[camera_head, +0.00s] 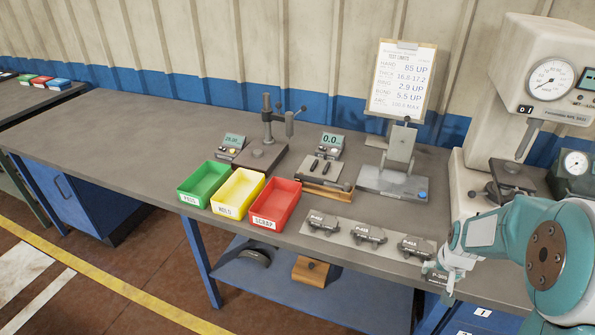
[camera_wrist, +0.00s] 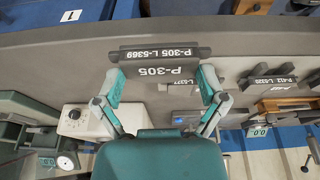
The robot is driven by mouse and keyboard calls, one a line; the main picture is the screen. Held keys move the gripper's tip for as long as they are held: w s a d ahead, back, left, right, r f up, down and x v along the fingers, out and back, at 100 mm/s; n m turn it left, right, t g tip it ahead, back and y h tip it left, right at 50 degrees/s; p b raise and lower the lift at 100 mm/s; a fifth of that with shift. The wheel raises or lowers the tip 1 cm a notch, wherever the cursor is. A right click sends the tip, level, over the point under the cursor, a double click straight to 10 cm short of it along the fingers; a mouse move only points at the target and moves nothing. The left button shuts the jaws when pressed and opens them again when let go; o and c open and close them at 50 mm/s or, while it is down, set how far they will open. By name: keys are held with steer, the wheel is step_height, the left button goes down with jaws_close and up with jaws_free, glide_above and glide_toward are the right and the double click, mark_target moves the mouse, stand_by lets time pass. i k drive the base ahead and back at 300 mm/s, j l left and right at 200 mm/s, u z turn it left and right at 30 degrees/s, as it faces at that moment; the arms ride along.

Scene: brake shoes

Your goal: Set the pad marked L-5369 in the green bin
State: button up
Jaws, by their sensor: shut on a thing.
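The pad marked P-305 L-5369 (camera_wrist: 160,54) is between the two fingers of my gripper (camera_wrist: 161,78) in the wrist view, with its lettering facing the camera. My gripper (camera_head: 446,281) is shut on it. In the head view the pad (camera_head: 435,275) shows at the front edge of the bench, right of the row of pads, partly hidden by my fingers. I cannot tell whether it touches the bench. The green bin (camera_head: 204,183), labelled PASS, stands empty on the bench well to the left of my gripper.
A yellow bin (camera_head: 238,191) and a red bin (camera_head: 276,203) adjoin the green one. Three pads (camera_head: 322,223) (camera_head: 368,235) (camera_head: 416,247) lie on a pale strip between the red bin and my gripper. Gauges, a clipboard stand (camera_head: 397,170) and a tester (camera_head: 545,90) stand behind.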

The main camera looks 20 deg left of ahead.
mark_target(207, 188)
steer(key=j, duration=0.9)
steer(key=k+j, duration=0.15)
steer(key=j, duration=0.75)
steer(key=i+j, duration=0.1)
steer(key=j, duration=1.75)
